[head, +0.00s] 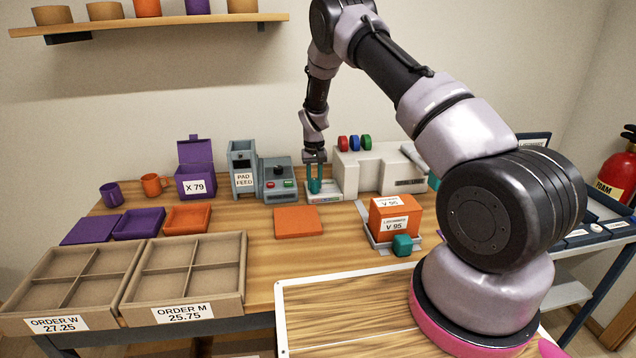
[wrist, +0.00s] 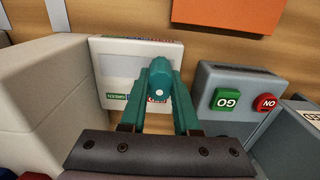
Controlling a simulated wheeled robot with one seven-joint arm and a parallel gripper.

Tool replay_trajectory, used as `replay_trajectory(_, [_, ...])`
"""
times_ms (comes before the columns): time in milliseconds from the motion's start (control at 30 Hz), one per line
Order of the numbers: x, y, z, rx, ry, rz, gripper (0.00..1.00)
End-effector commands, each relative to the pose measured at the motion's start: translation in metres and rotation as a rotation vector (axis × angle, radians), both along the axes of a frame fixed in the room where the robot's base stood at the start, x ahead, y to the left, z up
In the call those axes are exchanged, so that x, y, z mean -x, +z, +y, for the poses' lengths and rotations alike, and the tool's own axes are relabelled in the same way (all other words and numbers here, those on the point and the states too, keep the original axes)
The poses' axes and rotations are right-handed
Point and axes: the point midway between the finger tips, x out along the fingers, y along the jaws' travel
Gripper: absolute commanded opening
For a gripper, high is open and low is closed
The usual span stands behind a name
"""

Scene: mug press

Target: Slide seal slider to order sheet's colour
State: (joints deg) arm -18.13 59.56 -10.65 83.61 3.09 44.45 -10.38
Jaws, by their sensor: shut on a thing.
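The seal slider is a white box (head: 324,198) on the table, left of the white press. In the wrist view the box (wrist: 170,52) has a pale grey panel and a strip of green, blue and red labels along its near edge. My gripper (head: 315,185) points down over it. The fingers partly hide the labels. I cannot make out an order sheet with a colour; a dark-framed board (head: 535,139) is mostly hidden behind my arm.
The white press (head: 375,170) with red, blue and green discs stands close right. A grey box with GO and NO buttons (head: 277,184) stands close left. An orange pad (head: 298,222) lies in front. An orange V 95 box (head: 395,215) is farther right.

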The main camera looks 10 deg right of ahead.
Motion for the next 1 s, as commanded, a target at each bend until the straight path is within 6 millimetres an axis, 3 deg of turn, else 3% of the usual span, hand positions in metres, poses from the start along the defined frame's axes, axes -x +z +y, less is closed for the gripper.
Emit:
replay_trajectory(33, [0.0, 0.001, 0.005, -0.005, 0.002, -0.001, 0.0])
replay_trajectory(67, [0.0, 0.001, 0.005, -0.006, 0.002, -0.001, 0.34])
replay_trajectory(133, [0.0, 0.001, 0.005, -0.005, 0.003, -0.001, 0.6])
replay_trajectory(567, [-0.001, 0.009, 0.003, -0.004, 0.002, -0.002, 0.6])
replay_trajectory(1000, [-0.001, 0.09, 0.004, -0.005, 0.003, -0.004, 0.6])
